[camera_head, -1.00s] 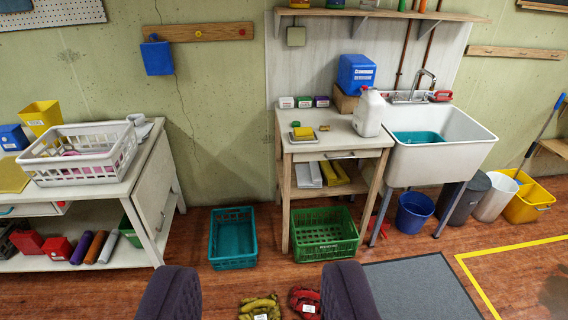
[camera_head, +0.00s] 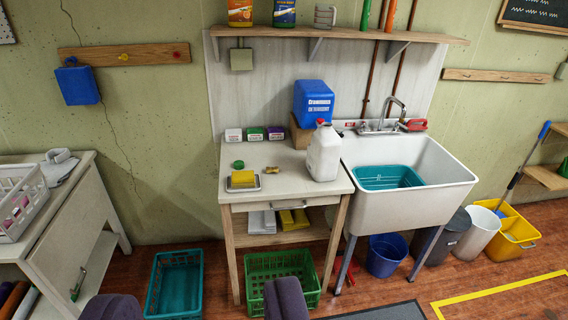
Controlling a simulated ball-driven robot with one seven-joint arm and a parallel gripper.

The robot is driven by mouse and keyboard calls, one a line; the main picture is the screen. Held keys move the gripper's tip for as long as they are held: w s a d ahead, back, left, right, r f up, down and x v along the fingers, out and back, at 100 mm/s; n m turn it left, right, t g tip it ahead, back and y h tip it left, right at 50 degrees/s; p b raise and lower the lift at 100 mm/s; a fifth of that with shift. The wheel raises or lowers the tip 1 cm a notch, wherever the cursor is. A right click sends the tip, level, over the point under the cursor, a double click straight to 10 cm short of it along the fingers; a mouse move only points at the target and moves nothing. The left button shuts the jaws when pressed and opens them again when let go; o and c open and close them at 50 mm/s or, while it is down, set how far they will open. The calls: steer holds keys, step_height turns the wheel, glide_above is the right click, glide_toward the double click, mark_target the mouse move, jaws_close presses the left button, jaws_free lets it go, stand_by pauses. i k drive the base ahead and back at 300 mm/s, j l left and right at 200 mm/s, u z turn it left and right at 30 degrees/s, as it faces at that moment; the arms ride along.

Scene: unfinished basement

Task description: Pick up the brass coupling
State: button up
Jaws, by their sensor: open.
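A small brass-coloured piece, which looks like the brass coupling (camera_head: 272,170), lies on the top of the small wooden-legged table (camera_head: 290,194) in the middle. It is too small to make out in detail. It is just right of a yellow sponge (camera_head: 243,178) on a small tray and left of a white jug (camera_head: 323,153). My gripper (camera_head: 199,303) shows as two dark fingers at the bottom edge. They are wide apart with nothing between them. The gripper is in front of the table and well apart from the coupling.
A green lid (camera_head: 238,164) and several small labelled boxes (camera_head: 254,134) share the tabletop. A blue canister (camera_head: 313,103) stands behind the jug. A white sink (camera_head: 404,205) adjoins on the right. Teal (camera_head: 173,284) and green crates (camera_head: 283,272) stand on the floor. A shelf (camera_head: 340,36) hangs above.

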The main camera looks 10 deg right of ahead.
mark_target(269, 169)
steer(key=i+l, duration=0.1)
steer(key=l, duration=0.6)
steer(key=i+l, duration=0.65)
steer(key=i+l+u, duration=0.15)
steer(key=i+l, duration=1.15)
steer(key=l, duration=0.15)
steer(key=i+j, duration=0.1)
steer(key=i, duration=0.3)
steer(key=i+j+u, duration=0.1)
steer(key=i, duration=0.3)
